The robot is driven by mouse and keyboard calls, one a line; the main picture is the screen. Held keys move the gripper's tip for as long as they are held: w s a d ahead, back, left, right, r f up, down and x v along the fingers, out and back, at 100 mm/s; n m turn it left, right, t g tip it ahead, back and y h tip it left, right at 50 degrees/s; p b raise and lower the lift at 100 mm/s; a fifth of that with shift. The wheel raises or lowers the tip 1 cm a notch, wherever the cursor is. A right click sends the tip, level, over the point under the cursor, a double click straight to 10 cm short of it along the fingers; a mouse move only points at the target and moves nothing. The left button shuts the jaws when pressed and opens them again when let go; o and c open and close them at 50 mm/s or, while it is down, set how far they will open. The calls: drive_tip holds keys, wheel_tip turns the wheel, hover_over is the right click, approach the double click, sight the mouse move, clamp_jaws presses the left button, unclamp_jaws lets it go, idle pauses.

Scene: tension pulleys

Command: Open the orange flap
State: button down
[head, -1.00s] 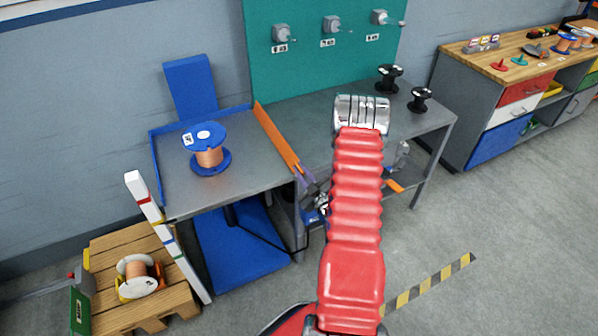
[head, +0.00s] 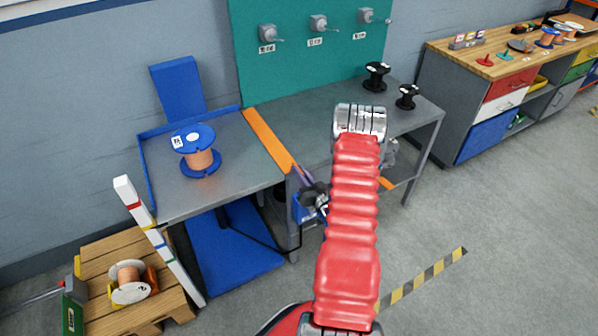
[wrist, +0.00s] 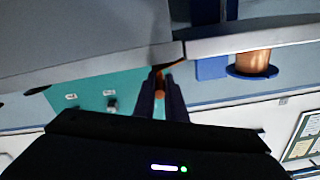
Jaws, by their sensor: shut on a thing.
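The orange flap (head: 266,136) is a long narrow strip between the metal shelf with the blue rim and the grey workbench. Its broad face shows from above and it looks nearly level with both tops; its exact tilt is hard to tell. My gripper (head: 302,176) is at the flap's near end, by the front edge, partly hidden by my red arm. In the wrist view, the dark fingers of my gripper (wrist: 160,82) are close together with a sliver of the orange flap (wrist: 159,77) between their tips.
A copper spool with blue flanges (head: 197,150) stands on the shelf (head: 235,170), left of the flap. Two black spools (head: 376,76) stand on the workbench (head: 300,105). A striped post (head: 160,242) and a pallet (head: 125,255) are at lower left. Floor is clear at right.

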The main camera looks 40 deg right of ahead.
drive_tip(key=shift+d+f+m, duration=0.15)
drive_tip(key=shift+m, duration=0.25)
drive_tip(key=c, duration=1.8)
unclamp_jaws()
drive_tip(key=shift+s, duration=0.15)
drive_tip(key=v, duration=1.3)
drive_tip(key=shift+s+a, duration=0.2)
drive_tip(key=shift+s, duration=0.05)
